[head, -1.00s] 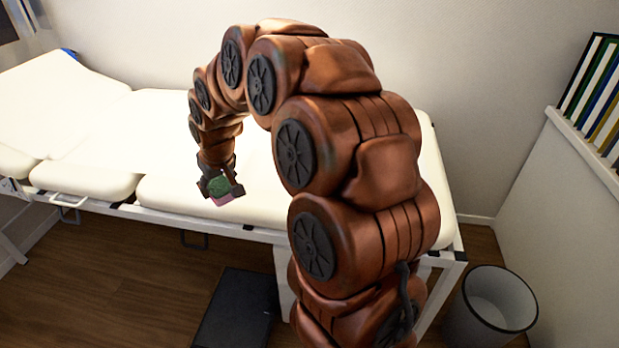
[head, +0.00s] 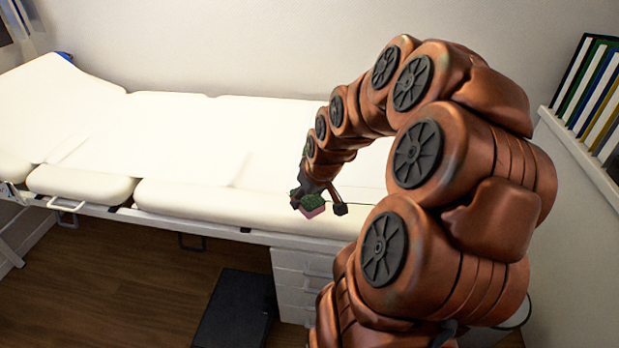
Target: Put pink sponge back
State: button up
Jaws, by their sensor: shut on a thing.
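The sponge (head: 313,211) is small, with a pink side and a dark green side. It shows at the end of my arm, in front of the bed's padded edge. My gripper (head: 320,207) is shut on the sponge, with dark fingers on either side of it. I cannot tell how far the sponge is from the bed.
A white padded examination bed (head: 190,140) runs along the wall. White drawers (head: 297,280) stand under it, beside a dark flat box (head: 236,310) on the wooden floor. Binders (head: 590,90) stand on a ledge at the right. My arm mostly hides a bin (head: 522,313).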

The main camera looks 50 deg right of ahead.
jog(key=w+d, duration=0.3)
jog(key=w+d+f+p, duration=0.1)
jog(key=w+d, duration=0.6)
jog(key=d, duration=0.1)
jog(key=shift+w+d+f, duration=0.25)
jog(key=shift+w+f, duration=0.05)
jog(key=shift+f+p, duration=0.3)
jog(key=shift+f, duration=1.45)
jog(key=shift+f, duration=0.15)
jog(key=o, duration=1.1)
